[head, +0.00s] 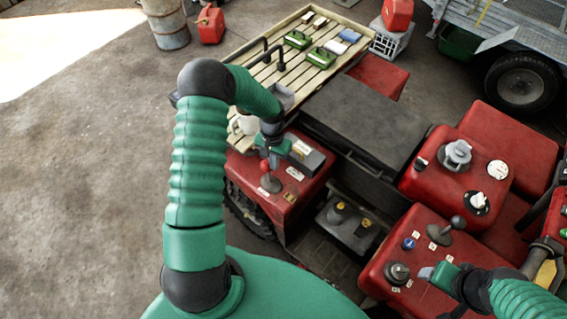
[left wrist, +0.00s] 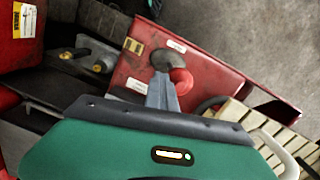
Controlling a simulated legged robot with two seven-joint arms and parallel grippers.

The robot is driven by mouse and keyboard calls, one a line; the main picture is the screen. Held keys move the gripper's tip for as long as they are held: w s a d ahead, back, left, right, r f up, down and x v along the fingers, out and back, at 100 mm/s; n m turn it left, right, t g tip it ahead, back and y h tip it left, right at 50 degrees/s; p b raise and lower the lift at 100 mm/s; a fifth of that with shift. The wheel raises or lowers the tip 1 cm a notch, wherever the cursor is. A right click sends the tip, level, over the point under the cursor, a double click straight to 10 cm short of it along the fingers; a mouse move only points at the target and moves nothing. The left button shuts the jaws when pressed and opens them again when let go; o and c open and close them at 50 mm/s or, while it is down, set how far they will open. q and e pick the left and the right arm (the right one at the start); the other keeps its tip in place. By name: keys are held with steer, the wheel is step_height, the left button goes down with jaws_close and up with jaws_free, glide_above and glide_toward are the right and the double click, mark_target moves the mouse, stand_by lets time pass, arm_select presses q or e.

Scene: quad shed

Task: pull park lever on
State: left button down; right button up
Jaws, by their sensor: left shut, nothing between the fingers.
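The park lever shows as a red knob (head: 265,167) over a dark round base (head: 270,184) on the red left fender, beside small labels. In the left wrist view the red knob (left wrist: 183,82) is just right of the grey fingers, partly hidden by them, with the dark base (left wrist: 164,59) behind. My left gripper (head: 273,161) is shut and empty, right at the knob; I cannot tell whether it touches. Its fingers also show in the left wrist view (left wrist: 162,92). My right gripper (head: 427,272) is low over the right red panel, its finger opening unclear.
A slatted wooden rack (head: 345,55) with green-handled items lies beyond the fender. A black seat or cover (head: 365,115) is at the centre. The right panel carries a black-knobbed lever (head: 457,223) and several knobs. Open concrete lies left.

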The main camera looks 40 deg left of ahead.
arm_select(q)
steer(key=a, duration=0.1)
steer(key=a+h, duration=0.2)
steer(key=shift+w+a+f, duration=0.1)
steer(key=shift+a+f, duration=0.15)
steer(key=shift+a, duration=0.05)
steer(key=shift+a+f, duration=0.1)
steer(key=shift+a, duration=0.2)
steer(key=shift+w+a+b, duration=0.1)
steer(key=shift+a+b, duration=0.2)
steer(key=shift+b, duration=0.05)
arm_select(e)
steer(key=shift+d+f, duration=0.15)
steer(key=shift+d, duration=0.15)
arm_select(q)
steer(key=shift+a, duration=0.25)
arm_select(e)
steer(key=shift+a, duration=0.15)
arm_select(q)
steer(key=shift+r, duration=0.25)
